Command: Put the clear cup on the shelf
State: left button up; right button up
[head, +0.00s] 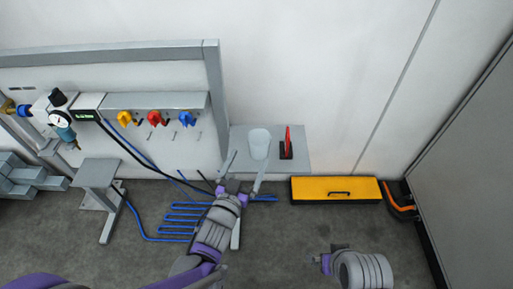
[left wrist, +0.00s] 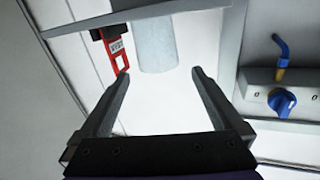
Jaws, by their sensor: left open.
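The clear cup (head: 260,143) is pale and translucent and stands upright on the grey shelf (head: 300,164) against the wall. In the left wrist view, the cup (left wrist: 155,42) appears upside down, centred between the fingers and a little beyond the tips, with the shelf's grey strip (left wrist: 150,12) at the top. My left gripper (head: 249,160) is open and empty in front of the cup; no contact shows. My right gripper (head: 326,262) shows only as a small part at the bottom right, and its fingers cannot be made out.
A red and black item (head: 287,146) stands on the shelf just right of the cup. A grey frame post (head: 215,100) rises on the left. A yellow box (head: 335,190) lies right of the shelf. Blue hose (head: 185,222) coils on the floor.

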aim_at(262, 132)
pick_arm(q)
jog(key=x, duration=0.9)
jog(key=shift+w+d, duration=0.2)
jog(key=shift+w, duration=0.05)
jog(key=c, duration=1.1)
